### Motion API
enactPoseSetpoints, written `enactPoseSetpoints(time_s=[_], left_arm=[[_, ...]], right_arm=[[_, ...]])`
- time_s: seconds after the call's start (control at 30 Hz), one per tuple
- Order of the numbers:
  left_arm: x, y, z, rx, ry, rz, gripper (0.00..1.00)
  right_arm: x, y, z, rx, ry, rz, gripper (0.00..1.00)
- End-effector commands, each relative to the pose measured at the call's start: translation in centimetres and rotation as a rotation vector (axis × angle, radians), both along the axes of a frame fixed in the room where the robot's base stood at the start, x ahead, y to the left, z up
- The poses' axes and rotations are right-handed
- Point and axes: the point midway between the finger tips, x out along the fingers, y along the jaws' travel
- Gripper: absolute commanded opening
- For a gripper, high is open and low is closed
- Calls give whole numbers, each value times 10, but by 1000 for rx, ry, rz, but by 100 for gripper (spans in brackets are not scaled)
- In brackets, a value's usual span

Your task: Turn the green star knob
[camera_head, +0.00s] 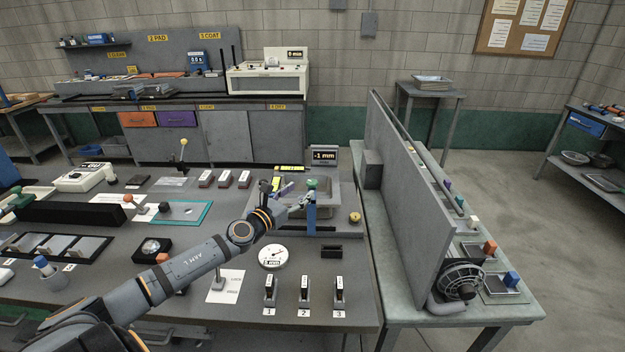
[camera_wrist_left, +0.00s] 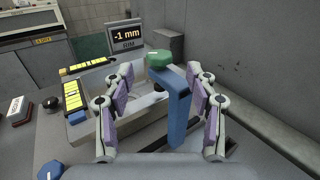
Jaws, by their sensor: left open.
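The green star knob (camera_head: 312,184) sits on top of a blue post (camera_head: 311,215) at the grey sink rack near the table's right end. In the left wrist view the green knob (camera_wrist_left: 159,59) has a white mark on top, and the blue post (camera_wrist_left: 178,106) stands below it. My left gripper (camera_head: 292,192) is beside the knob. In the left wrist view its two purple-padded fingers (camera_wrist_left: 160,82) are open, one on each side of the knob and post, with gaps visible. A display (camera_head: 324,155) behind reads "-1 mm". My right gripper is not in view.
A tall grey panel (camera_head: 404,185) stands to the right of the rack. A yellow-black striped bar (camera_wrist_left: 87,67) lies left of the knob. A round dial gauge (camera_head: 273,257) and several numbered blocks sit at the table's front.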

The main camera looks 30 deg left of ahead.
Motion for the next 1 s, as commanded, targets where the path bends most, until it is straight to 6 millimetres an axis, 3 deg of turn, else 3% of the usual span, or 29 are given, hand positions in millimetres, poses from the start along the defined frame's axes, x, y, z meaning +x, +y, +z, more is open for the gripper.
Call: enactPoseSetpoints(time_s=[0.03, 0.2, 0.5, 0.83, 1.0], left_arm=[[7, 5, 10, -6, -3, 13, 58], [30, -1, 7, -7, -1, 6, 58], [71, -2, 1, 0, 2, 4, 58], [76, -2, -1, 2, 4, 3, 58], [75, -2, -1, 2, 4, 3, 36]], right_arm=[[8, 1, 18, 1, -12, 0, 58], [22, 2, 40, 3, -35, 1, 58], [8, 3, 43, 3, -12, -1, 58], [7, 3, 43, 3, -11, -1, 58], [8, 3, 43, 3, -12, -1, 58]])
